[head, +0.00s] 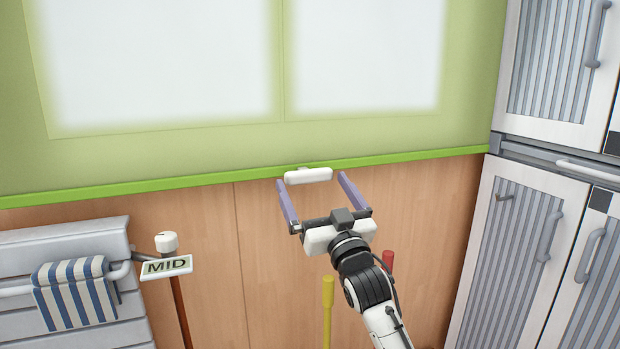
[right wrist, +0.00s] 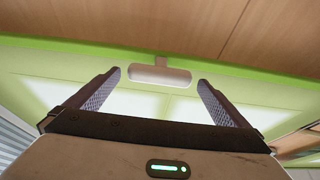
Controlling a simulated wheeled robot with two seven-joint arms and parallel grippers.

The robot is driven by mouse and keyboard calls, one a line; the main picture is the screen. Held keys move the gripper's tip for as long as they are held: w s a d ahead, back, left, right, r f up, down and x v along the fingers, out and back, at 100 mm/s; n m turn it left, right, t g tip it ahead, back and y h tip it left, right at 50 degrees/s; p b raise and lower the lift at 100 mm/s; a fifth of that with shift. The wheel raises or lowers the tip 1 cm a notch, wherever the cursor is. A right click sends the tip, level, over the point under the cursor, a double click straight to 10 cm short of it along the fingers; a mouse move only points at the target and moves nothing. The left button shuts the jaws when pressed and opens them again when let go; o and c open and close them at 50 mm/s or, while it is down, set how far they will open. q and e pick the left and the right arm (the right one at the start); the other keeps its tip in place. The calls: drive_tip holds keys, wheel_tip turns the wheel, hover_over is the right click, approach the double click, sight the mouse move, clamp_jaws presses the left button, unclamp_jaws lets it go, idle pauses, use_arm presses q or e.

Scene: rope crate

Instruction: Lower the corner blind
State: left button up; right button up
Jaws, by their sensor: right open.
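The green blind (head: 380,137) hangs over a bright window, with a brighter green bar (head: 130,187) along its bottom edge. A white pull handle (head: 308,175) is attached at the middle of that bar. My right gripper (head: 312,181) is open, with its two purple-grey fingers on either side of the handle in the head view. In the right wrist view the handle (right wrist: 159,76) shows between and beyond the fingertips, and no contact is visible. The blind's green cloth (right wrist: 35,62) also shows there. My left gripper is not in view.
A post with a MID sign (head: 166,266) and white knob stands at left, beside a grey slatted unit (head: 70,240) with a striped towel (head: 75,293). Yellow (head: 327,292) and red (head: 388,258) handles stand near my right arm. Louvred cabinets (head: 510,235) line the right. Wood panelling lies below the bar.

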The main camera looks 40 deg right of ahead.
drive_tip(key=v, duration=0.6)
drive_tip(key=shift+s+a+f, duration=0.1)
drive_tip(key=shift+f, duration=0.1)
drive_tip(key=s+a+f+n+g+y+p, duration=0.1)
drive_tip(key=s+a+f+g+y+p, duration=0.15)
drive_tip(key=a+f, duration=0.45)
drive_tip(key=s+a+f+n+g+y+p, duration=0.2)
drive_tip(key=a+f+g+p, duration=0.1)
drive_tip(key=f, duration=0.9)
use_arm(q)
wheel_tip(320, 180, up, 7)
drive_tip(key=p, duration=0.4)
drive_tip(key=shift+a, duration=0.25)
use_arm(e)
drive_tip(key=s+a+f+g+y, duration=0.1)
drive_tip(key=s+a+f+g, duration=0.1)
drive_tip(key=s+a+f, duration=0.2)
drive_tip(key=s+a+f+n+g+y, duration=0.1)
drive_tip(key=s+a+f+g, duration=0.2)
drive_tip(key=s+f, duration=0.4)
drive_tip(key=s+a+f+g+y, duration=0.1)
drive_tip(key=s+a+f, duration=0.4)
drive_tip(key=s, duration=0.6)
drive_tip(key=shift+a+f+n+g, duration=0.3)
drive_tip(key=shift+f+n+g, duration=0.1)
drive_tip(key=shift+f+g, duration=0.4)
